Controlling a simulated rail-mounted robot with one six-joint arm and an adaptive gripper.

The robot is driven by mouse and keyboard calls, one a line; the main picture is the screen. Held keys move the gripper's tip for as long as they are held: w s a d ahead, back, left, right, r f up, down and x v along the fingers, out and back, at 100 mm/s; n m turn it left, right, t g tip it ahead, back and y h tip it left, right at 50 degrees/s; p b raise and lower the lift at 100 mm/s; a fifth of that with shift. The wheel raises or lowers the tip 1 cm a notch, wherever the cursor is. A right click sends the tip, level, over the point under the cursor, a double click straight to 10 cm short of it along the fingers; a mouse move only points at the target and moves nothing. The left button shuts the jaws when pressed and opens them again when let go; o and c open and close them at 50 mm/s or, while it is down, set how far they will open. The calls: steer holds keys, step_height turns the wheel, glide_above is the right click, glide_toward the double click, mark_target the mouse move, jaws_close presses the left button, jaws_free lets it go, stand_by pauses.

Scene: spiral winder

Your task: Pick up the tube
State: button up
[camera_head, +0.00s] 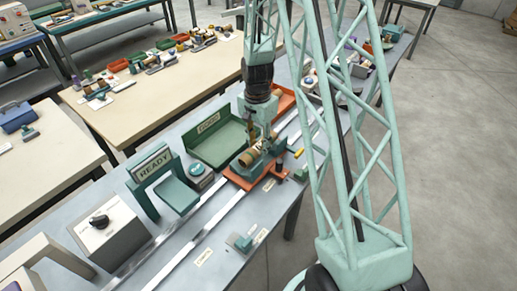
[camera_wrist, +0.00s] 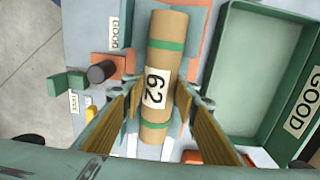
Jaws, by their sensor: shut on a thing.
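The tube (camera_wrist: 163,58) is a brown cardboard cylinder with green bands near its ends and a white label reading 62. In the wrist view it lies lengthwise between the two fingers of my gripper (camera_wrist: 153,112). In the head view the tube (camera_head: 250,157) shows as a small tan cylinder at the green holder on the orange carriage (camera_head: 238,180). My gripper (camera_head: 262,135) reaches down over it and is shut on it. I cannot tell whether the tube is clear of the holder.
A green tray (camera_head: 216,147) labelled GOOD stands beside the carriage; it also shows in the wrist view (camera_wrist: 226,60). Pale rails (camera_head: 205,235) run along the bench. A READY sign (camera_head: 152,163) and a grey knob box (camera_head: 107,232) stand at the left.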

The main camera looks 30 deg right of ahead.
mark_target(258, 144)
steer(key=shift+r, duration=4.25)
